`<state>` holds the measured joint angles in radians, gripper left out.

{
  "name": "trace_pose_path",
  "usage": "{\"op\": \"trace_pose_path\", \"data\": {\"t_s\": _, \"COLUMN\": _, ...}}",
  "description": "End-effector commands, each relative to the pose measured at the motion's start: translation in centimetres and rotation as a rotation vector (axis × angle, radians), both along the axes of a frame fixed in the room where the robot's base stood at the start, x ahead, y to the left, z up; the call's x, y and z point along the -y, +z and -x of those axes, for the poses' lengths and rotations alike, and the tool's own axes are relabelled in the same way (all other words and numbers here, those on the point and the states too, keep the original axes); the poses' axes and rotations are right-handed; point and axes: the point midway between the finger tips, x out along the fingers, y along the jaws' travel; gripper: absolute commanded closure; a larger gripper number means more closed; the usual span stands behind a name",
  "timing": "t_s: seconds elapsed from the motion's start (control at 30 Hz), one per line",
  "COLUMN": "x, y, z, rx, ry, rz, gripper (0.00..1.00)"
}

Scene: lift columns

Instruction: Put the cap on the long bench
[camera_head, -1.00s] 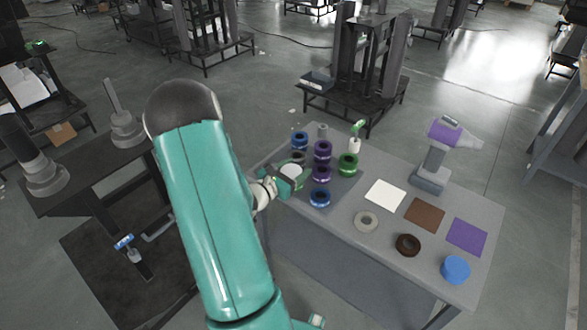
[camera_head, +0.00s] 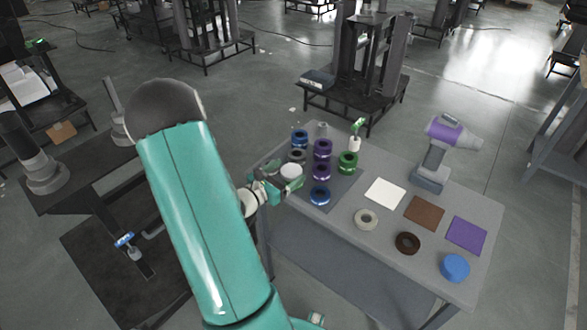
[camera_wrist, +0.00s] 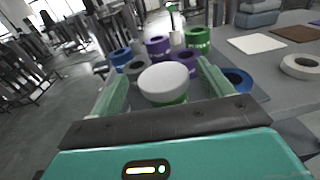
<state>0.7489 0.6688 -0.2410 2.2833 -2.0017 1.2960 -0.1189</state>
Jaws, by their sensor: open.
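The white round cap (camera_head: 291,171) sits on a green ring near the left edge of the grey long bench (camera_head: 330,232). In the wrist view the white cap (camera_wrist: 164,79) lies ahead between my two green fingers, with a gap to each side. My gripper (camera_head: 276,176) is open and empty at the bench's left edge, just beside the cap. It also shows in the wrist view (camera_wrist: 164,88). The green ring (camera_wrist: 166,101) under the cap is mostly hidden.
Blue, purple, green and grey rings crowd around the cap, including a blue ring (camera_head: 320,196) close to my fingers. A purple-and-grey drill-like tool (camera_head: 437,150) stands at the back right.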

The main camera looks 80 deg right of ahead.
Motion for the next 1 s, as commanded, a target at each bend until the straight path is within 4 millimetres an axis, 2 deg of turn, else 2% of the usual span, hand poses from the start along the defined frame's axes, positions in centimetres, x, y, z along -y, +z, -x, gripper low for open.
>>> {"op": "trace_pose_path", "data": {"t_s": 0.2, "x": -4.4, "y": 0.3, "z": -2.3, "rx": -0.001, "ry": 0.004, "rz": 0.000, "gripper": 0.20}}
{"op": "trace_pose_path", "data": {"t_s": 0.33, "x": -6.1, "y": 0.3, "z": -3.2, "rx": 0.000, "ry": 0.003, "rz": -0.001, "gripper": 0.20}}
{"op": "trace_pose_path", "data": {"t_s": 0.5, "x": -7.2, "y": 0.4, "z": -3.6, "rx": -0.001, "ry": -0.001, "rz": 0.000, "gripper": 0.20}}
{"op": "trace_pose_path", "data": {"t_s": 0.8, "x": -7.3, "y": 0.6, "z": -3.7, "rx": 0.007, "ry": -0.004, "rz": 0.001, "gripper": 0.20}}
{"op": "trace_pose_path", "data": {"t_s": 0.93, "x": -8.3, "y": 1.9, "z": -4.3, "rx": 0.084, "ry": -0.040, "rz": 0.007, "gripper": 0.20}}
{"op": "trace_pose_path", "data": {"t_s": 1.0, "x": -9.6, "y": 3.1, "z": -4.8, "rx": 0.169, "ry": -0.079, "rz": 0.008, "gripper": 0.20}}
